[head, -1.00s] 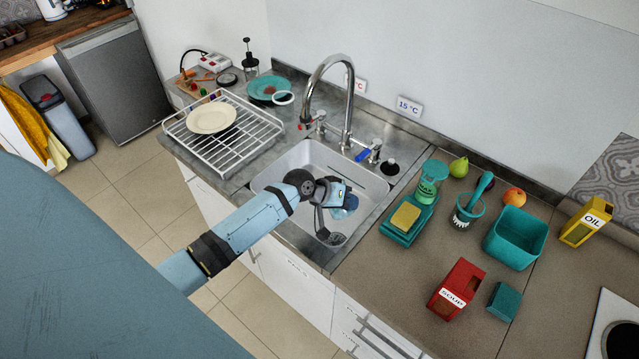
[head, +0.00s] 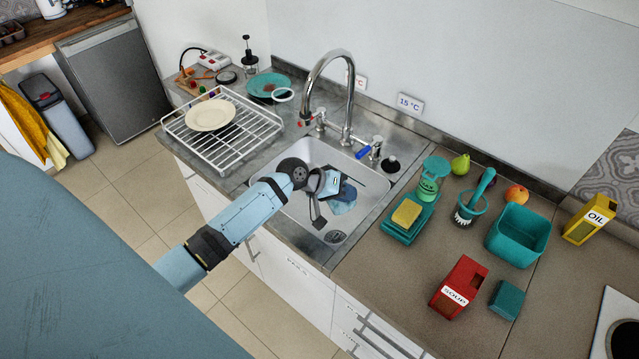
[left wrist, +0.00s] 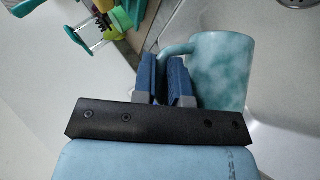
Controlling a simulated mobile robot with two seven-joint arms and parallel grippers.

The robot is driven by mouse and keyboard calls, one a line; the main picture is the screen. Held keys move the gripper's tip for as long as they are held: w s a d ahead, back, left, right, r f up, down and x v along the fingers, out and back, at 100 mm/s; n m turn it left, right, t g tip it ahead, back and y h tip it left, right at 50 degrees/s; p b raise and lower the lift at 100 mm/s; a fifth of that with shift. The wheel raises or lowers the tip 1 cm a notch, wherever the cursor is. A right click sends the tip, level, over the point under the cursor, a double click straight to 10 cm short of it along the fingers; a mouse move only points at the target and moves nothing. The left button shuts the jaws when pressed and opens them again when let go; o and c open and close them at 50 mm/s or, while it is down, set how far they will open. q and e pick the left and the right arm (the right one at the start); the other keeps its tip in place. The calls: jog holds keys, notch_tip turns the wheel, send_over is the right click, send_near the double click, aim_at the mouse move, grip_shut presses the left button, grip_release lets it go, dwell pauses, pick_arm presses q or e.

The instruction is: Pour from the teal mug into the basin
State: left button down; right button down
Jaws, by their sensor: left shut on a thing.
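The teal mug (left wrist: 222,70) is pale blue-green and mottled; in the left wrist view it is beside my fingers. My left gripper (left wrist: 168,80) is shut on its handle. In the head view my left gripper (head: 332,187) is over the basin (head: 325,155), a light grey sink set in the steel counter. A light blue part of the mug (head: 343,203) shows just beyond and below the fingers, partly hidden by them. The mug's inside, its contents and its exact tilt cannot be made out. No liquid stream shows. My right gripper is not in view.
A tall tap (head: 350,90) arches behind the basin. A wire dish rack (head: 235,150) with a plate stands to the left. A scale with a sponge (head: 406,213), a brush in a cup (head: 470,210), a teal tub (head: 517,238) and a red soup box (head: 460,287) stand to the right.

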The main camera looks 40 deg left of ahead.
pick_arm(q)
jog(key=shift+w+a+r+n+h+b, duration=0.15)
jog(key=shift+a+r+n+h+b, duration=0.2)
jog(key=shift+r+h+b, duration=0.2)
jog(key=shift+w+a+r+n+h+b, duration=0.1)
jog(key=shift+a+r+n+h+b, duration=0.15)
jog(key=shift+a+r+h+b, duration=0.3)
dwell(0.9)
jog(key=shift+w+a+r+n+h+b, duration=0.2)
jog(key=shift+a+r+n+h+b, duration=0.35)
jog(key=shift+r+h, duration=0.2)
dwell(1.2)
jog(key=shift+w+a+r+n+h+b, duration=0.2)
jog(key=shift+a+n+h+b, duration=0.1)
jog(key=shift+a, duration=0.3)
jog(key=shift+w+a+r+n+h+b, duration=0.15)
jog(key=shift+a+r+h+b, duration=0.1)
jog(key=shift+a, duration=0.35)
jog(key=shift+w+a+r+n+t+h, duration=0.15)
jog(key=shift+a+n+h, duration=0.1)
jog(key=shift+a+h, duration=0.15)
jog(key=shift+w+a+r+n+t+h, duration=0.1)
jog(key=shift+a+r+n+h, duration=0.15)
jog(key=shift+a, duration=0.25)
jog(key=shift+w+a+r+n+t+h, duration=0.1)
jog(key=shift+a+n+h, duration=0.25)
jog(key=shift+a, duration=0.1)
dwell(1.2)
